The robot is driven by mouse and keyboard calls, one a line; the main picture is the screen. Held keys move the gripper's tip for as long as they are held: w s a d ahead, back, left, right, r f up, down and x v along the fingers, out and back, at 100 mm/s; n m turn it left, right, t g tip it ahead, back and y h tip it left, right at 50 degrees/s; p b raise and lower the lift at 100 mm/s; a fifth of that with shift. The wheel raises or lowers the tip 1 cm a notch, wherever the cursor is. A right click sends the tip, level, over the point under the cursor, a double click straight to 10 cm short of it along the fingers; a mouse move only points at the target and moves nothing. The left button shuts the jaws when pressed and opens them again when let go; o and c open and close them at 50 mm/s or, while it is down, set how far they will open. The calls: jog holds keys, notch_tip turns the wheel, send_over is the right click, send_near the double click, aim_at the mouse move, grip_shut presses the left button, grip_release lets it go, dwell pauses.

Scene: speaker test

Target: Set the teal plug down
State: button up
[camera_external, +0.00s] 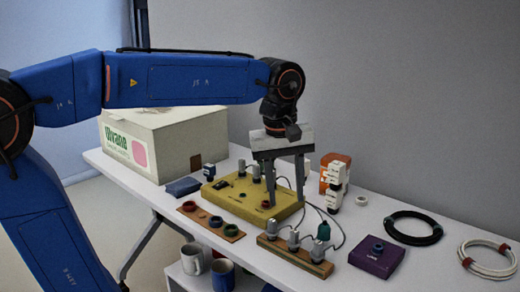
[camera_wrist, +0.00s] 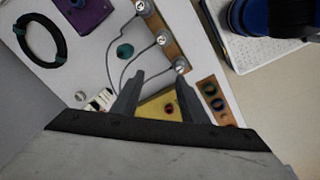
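The teal plug (camera_external: 323,231) is on the white table, just behind the wooden strip with grey plugs (camera_external: 268,243). It also shows from above in the wrist view as a round teal shape (camera_wrist: 125,50), beside thin grey cables. My gripper (camera_external: 286,201) is above the yellow box (camera_external: 230,205), to the left of the teal plug and apart from it. In the wrist view my gripper's fingers (camera_wrist: 160,82) are spread with a gap and nothing between them. The yellow box (camera_wrist: 155,105) shows beyond that gap.
A wooden strip with colored rings (camera_external: 187,209) lies front left. A purple box (camera_external: 376,262), a black cable coil (camera_external: 398,239) and a white cable coil (camera_external: 465,265) lie right. An orange-and-white object (camera_external: 335,178) stands behind. A large carton (camera_external: 185,140) is at left.

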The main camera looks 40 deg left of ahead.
jog(key=s+a+f+m+t, duration=0.1)
jog(key=s+a+f+m, duration=0.3)
jog(key=s, duration=0.4)
jog(key=s+a+f+m+t, duration=0.2)
jog(key=s+a+f+m, duration=0.3)
jog(key=s+f, duration=0.3)
jog(key=shift+s+a+f+m, duration=0.25)
jog(key=shift+a+f+m, duration=0.05)
jog(key=shift+a+f, duration=0.3)
